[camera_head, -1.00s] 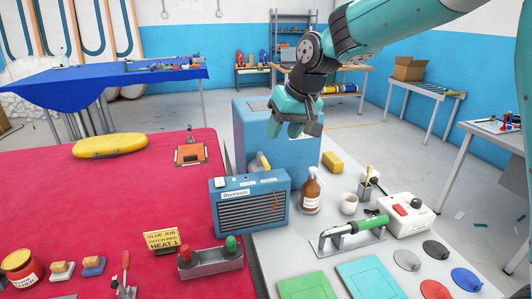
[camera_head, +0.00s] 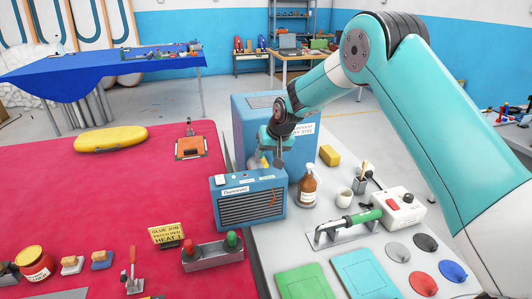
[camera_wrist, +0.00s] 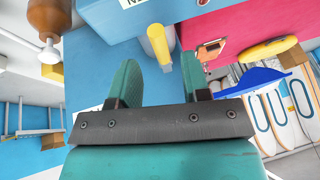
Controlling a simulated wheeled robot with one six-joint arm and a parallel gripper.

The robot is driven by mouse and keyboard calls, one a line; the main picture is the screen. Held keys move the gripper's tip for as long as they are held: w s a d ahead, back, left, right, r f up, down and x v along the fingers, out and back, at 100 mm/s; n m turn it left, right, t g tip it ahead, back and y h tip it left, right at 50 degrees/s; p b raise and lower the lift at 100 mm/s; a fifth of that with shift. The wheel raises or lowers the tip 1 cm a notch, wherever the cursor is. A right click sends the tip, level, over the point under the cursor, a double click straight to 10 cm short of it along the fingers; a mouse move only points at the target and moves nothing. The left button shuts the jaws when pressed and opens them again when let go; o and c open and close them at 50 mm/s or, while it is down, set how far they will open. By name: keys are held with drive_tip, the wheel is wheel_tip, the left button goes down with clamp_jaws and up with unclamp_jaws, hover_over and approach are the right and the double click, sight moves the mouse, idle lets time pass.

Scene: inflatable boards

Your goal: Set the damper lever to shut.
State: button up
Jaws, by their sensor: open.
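The yellow damper lever (camera_wrist: 158,45) shows in the wrist view, between and just beyond the fingertips of my gripper (camera_wrist: 159,62). The teal fingers are open, one on each side of it, with nothing visibly clamped. In the head view, my gripper (camera_head: 273,156) points down at the front of the tall blue cabinet (camera_head: 255,110), just above and behind the blue Duomeair heater (camera_head: 250,200). The lever (camera_head: 264,161) is partly covered there by my gripper. I cannot tell which setting it is at, or whether a finger touches it.

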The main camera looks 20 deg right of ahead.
sight(265, 160)
drive_tip(key=shift+p+x, duration=0.3)
drive_tip(key=shift+x, duration=1.2)
clamp_jaws()
